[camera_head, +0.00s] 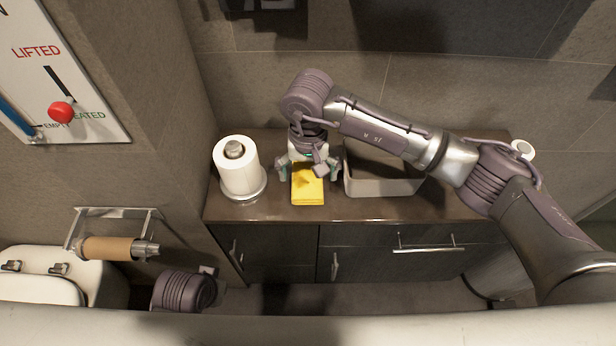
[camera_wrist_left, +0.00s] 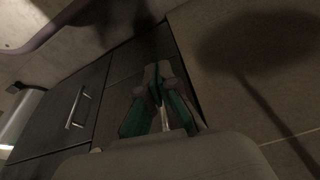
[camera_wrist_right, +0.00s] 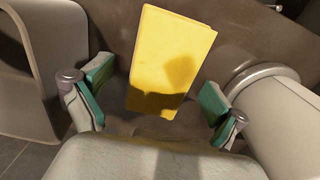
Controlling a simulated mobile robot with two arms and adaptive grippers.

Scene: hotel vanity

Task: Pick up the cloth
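The cloth (camera_head: 308,187) is a yellow folded rectangle lying flat on the dark counter. It also shows in the right wrist view (camera_wrist_right: 168,55), with a gripper shadow across its lower part. My right gripper (camera_head: 309,170) is open above the back part of the cloth, with one finger to each side. In the right wrist view, my right gripper (camera_wrist_right: 154,95) has nothing between its spread fingers, and the cloth lies beyond. My left gripper (camera_wrist_left: 158,78) is shut and empty, low in front of the cabinet. In the head view only part of its arm shows.
A paper roll on a round stand (camera_head: 239,170) is close left of the cloth. A grey open bin (camera_head: 385,187) is close to its right, partly hidden by my right arm. Cabinet handles (camera_head: 428,248) stick out below the counter. A toilet and roll holder (camera_head: 110,248) are at left.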

